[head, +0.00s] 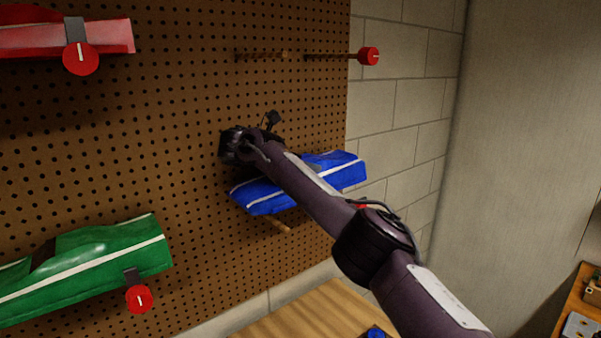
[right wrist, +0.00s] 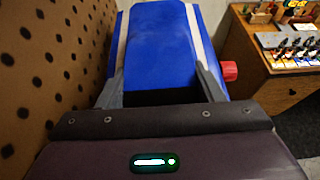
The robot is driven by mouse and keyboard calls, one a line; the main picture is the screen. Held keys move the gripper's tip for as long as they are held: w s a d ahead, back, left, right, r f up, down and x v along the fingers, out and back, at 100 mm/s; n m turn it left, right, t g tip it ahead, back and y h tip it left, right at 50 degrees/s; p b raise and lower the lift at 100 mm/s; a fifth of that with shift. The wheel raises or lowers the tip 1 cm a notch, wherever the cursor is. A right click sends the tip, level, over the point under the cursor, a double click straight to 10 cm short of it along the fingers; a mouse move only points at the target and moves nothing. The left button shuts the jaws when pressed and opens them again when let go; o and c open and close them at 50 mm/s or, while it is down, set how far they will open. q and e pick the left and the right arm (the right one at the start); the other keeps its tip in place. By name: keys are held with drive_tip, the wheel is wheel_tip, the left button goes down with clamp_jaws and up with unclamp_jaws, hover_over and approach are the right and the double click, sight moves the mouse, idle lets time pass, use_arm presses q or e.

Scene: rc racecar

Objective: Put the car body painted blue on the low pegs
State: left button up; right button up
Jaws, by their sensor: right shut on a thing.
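The blue car body (head: 345,170) with a white stripe is at the pegboard, partly hidden behind my right arm in the head view. In the right wrist view the body (right wrist: 158,45) lies between both fingers of my right gripper (right wrist: 160,84), which is shut on it. A low wooden peg (head: 279,224) shows just below the body. A red knob (head: 362,206) shows beside my arm, and a red knob (right wrist: 229,71) shows right of the body in the wrist view. I cannot tell whether the body touches the pegs. My left gripper is not in view.
A red car body (head: 110,37) and a green car body (head: 100,255) hang on the left of the pegboard (head: 190,110). An upper peg with a red knob (head: 369,56) is bare. A wooden bench (head: 310,312) stands below.

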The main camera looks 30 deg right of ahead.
wheel_tip(320, 180, down, 3)
drive_tip(key=p, duration=0.2)
drive_tip(key=shift+w+a+r+p, duration=0.1)
drive_tip(key=shift+p, duration=0.3)
drive_tip(key=shift+w+f, duration=0.1)
drive_tip(key=shift+f, duration=0.3)
drive_tip(key=shift+f, duration=0.1)
drive_tip(key=o, duration=1)
drive_tip(key=shift+f, duration=0.1)
